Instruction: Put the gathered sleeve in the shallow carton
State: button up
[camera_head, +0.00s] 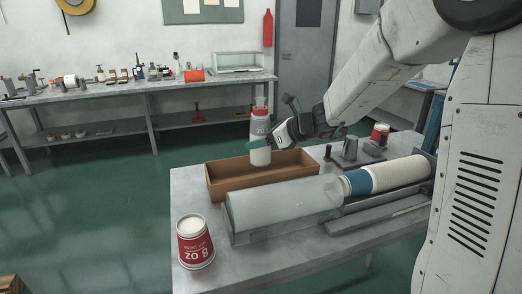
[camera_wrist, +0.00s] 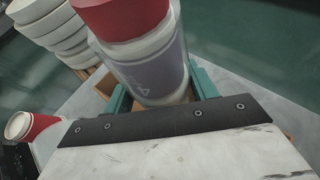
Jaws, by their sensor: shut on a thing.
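The gathered sleeve (camera_head: 258,128) is an upright stack with a red top, a grey middle with a number on it and a white lower end. My gripper (camera_head: 272,143) is shut on it from the side. In the wrist view its grey body (camera_wrist: 150,75) sits between the two teal fingers (camera_wrist: 160,92), with the red part above. The shallow carton (camera_head: 235,190) is a long, open brown box on the table. The sleeve's lower end shows over the carton's opening. I cannot tell whether it touches the floor, which the front wall partly hides.
A clear half-round cover (camera_head: 285,205) lies in front of the carton, with a white and blue cup row (camera_head: 395,175) to its right. A red 8 OZ cup (camera_head: 195,243) stands at the front left. Another red cup (camera_head: 380,133) stands at the back right. White stacked cups (camera_wrist: 55,30) show in the wrist view.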

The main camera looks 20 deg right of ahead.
aim_at(261, 152)
jog(key=shift+f, duration=1.5)
jog(key=shift+d+f, duration=0.1)
jog(key=shift+f, duration=0.15)
jog(key=shift+f, duration=0.35)
jog(key=o, duration=1)
